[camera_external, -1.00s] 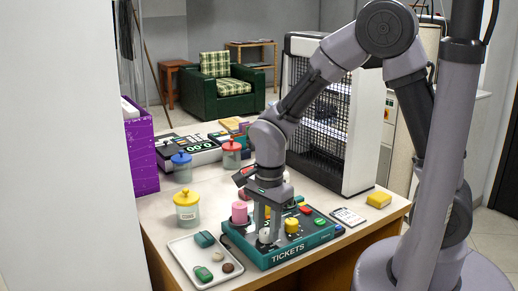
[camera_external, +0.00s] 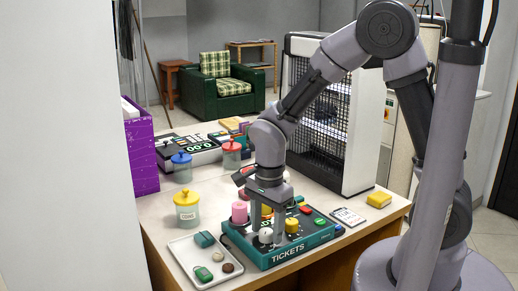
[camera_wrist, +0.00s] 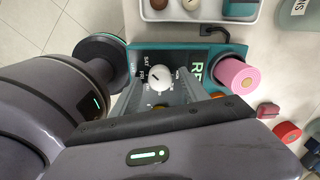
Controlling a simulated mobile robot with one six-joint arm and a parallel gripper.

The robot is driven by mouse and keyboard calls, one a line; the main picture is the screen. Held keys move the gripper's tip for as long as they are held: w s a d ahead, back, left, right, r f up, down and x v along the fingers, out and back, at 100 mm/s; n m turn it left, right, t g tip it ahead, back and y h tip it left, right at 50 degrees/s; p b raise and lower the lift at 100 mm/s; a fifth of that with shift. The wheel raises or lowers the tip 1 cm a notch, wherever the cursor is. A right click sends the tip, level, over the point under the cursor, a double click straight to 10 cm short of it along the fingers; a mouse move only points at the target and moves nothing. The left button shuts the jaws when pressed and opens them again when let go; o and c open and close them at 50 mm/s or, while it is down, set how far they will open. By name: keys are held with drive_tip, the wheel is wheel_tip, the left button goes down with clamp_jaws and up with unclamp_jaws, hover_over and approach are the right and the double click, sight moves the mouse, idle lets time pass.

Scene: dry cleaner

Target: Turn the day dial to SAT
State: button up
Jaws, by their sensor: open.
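The teal ticket machine (camera_external: 290,251), marked TICKETS, stands on the counter near its front edge. Its day dial is a white round knob (camera_external: 266,236) at the left front of the top panel. In the wrist view the dial (camera_wrist: 158,78) has a dark pointer mark, and day letters including SAT and FRI sit around its edge. Which day the mark points at is too small to tell. My gripper (camera_external: 267,238) points straight down, open, with one finger on each side of the dial. The fingers also show in the wrist view (camera_wrist: 160,92); contact with the knob cannot be told.
A pink roll (camera_external: 240,212) stands at the panel's left corner, close to my gripper. A yellow knob (camera_external: 291,226) and red and green buttons lie to the right. A white tray (camera_external: 193,277) with small items sits left of the machine. A jar with a yellow lid (camera_external: 187,213) stands behind the tray.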

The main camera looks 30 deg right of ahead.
sight(269, 232)
wheel_tip(269, 232, up, 17)
drive_tip(key=p, duration=0.8)
drive_tip(key=shift+s+r, duration=0.15)
drive_tip(key=shift+s, duration=0.1)
drive_tip(key=shift+d+r, duration=0.1)
drive_tip(key=shift+d, duration=0.05)
drive_tip(key=s+d+r+n+t+y, duration=0.1)
drive_tip(key=s+d+r+n+t, duration=0.1)
drive_tip(key=s+d+r+n, duration=0.2)
drive_tip(key=s+d+r+n+t+y, duration=0.1)
drive_tip(key=s+d+r+n+t, duration=0.2)
drive_tip(key=d+n, duration=0.4)
drive_tip(key=s+d+r, duration=0.1)
drive_tip(key=s, duration=0.1)
drive_tip(key=shift+s+d+r, duration=0.35)
drive_tip(key=shift+d+r, duration=0.05)
idle(1.2)
